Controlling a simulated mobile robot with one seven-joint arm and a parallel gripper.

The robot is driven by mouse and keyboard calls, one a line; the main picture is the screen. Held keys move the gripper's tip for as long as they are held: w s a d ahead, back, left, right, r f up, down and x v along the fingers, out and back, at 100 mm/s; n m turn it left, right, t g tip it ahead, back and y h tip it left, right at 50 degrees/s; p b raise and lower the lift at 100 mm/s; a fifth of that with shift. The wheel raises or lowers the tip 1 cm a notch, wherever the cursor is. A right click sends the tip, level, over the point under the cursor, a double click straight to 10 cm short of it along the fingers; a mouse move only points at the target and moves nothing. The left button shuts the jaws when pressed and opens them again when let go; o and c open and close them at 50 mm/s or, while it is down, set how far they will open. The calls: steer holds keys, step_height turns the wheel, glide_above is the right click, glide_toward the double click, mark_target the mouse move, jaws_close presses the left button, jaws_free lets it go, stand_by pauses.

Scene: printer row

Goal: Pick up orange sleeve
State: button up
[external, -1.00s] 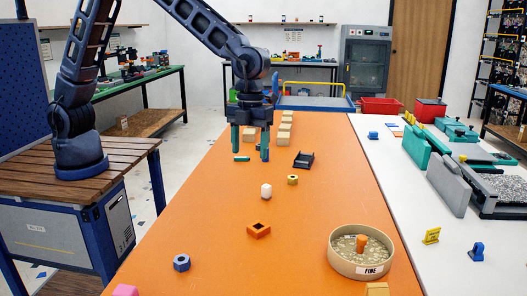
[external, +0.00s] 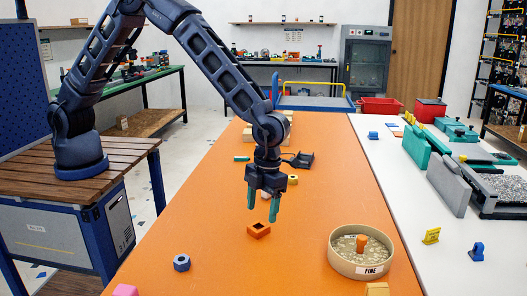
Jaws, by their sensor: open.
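An orange square block with a square hole (external: 259,230), which looks like the orange sleeve, lies on the orange table (external: 200,258) in the middle. My gripper (external: 262,211) is open, its two green fingers pointing down. In the picture its fingertips are just above and behind the block, apart from it. No part of the block is hidden.
A blue hex nut (external: 181,263) lies to the front left and a pink block (external: 125,290) at the front edge. A yellow nut (external: 293,179) and black tray (external: 299,160) lie behind my gripper. A white piece is partly hidden by it.

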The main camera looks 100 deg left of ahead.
mark_target(259, 221)
steer(key=shift+s+f, duration=0.2)
steer(key=shift+f, duration=1.15)
steer(key=shift+s+f, duration=0.2)
steer(key=shift+f, duration=1.15)
steer(key=c, duration=1)
steer(key=shift+a, duration=0.1)
steer(key=shift+c, duration=0.2)
steer(key=shift+r, duration=0.15)
